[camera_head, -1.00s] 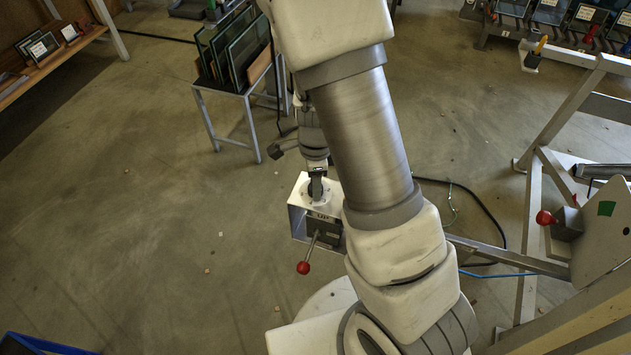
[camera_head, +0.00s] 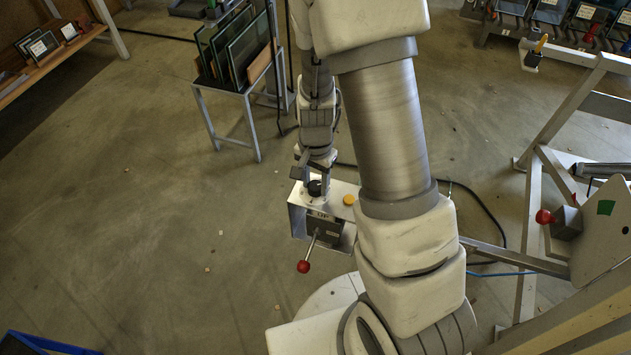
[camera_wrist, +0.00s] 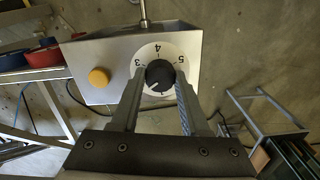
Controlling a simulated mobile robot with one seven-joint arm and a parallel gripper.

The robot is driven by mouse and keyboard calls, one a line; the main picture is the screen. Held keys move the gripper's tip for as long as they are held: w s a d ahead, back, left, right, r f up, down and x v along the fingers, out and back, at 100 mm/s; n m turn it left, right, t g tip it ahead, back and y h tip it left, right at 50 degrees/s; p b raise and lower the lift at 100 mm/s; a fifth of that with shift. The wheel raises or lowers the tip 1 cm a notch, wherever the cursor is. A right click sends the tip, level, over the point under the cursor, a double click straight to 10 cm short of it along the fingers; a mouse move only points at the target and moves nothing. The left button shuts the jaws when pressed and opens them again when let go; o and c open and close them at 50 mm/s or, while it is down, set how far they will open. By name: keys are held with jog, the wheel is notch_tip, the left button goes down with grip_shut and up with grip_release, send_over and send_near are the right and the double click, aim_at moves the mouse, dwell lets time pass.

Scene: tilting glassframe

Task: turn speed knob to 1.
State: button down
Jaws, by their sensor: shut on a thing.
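The speed knob (camera_wrist: 159,75) is a round black knob on a white dial (camera_wrist: 147,53) with 3, 4 and 5 readable around it. A white mark on the knob points to the lower left in the wrist view; the number there is hidden by a finger. My gripper (camera_wrist: 157,84) has one finger on each side of the knob and is shut on it. In the head view the knob (camera_head: 316,188) sits on top of the metal control box (camera_head: 296,219), with my gripper (camera_head: 314,181) coming down on it from behind.
A yellow button (camera_head: 349,199) is beside the dial on the box top. A lever with a red ball (camera_head: 303,266) sticks out from the box front. A rack of glass panes (camera_head: 235,50) stands behind. A frame with another red-ball lever (camera_head: 545,217) is at right.

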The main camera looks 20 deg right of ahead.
aim_at(316, 185)
jog(key=n, duration=0.5)
jog(key=shift+n, duration=0.3)
jog(key=n, duration=0.5)
jog(key=shift+n, duration=0.3)
jog(key=shift+c, duration=2)
grip_release()
notch_tip(316, 185, up, 18)
jog(key=p, duration=0.4)
jog(key=shift+f+p, duration=0.25)
jog(key=shift+p, duration=0.05)
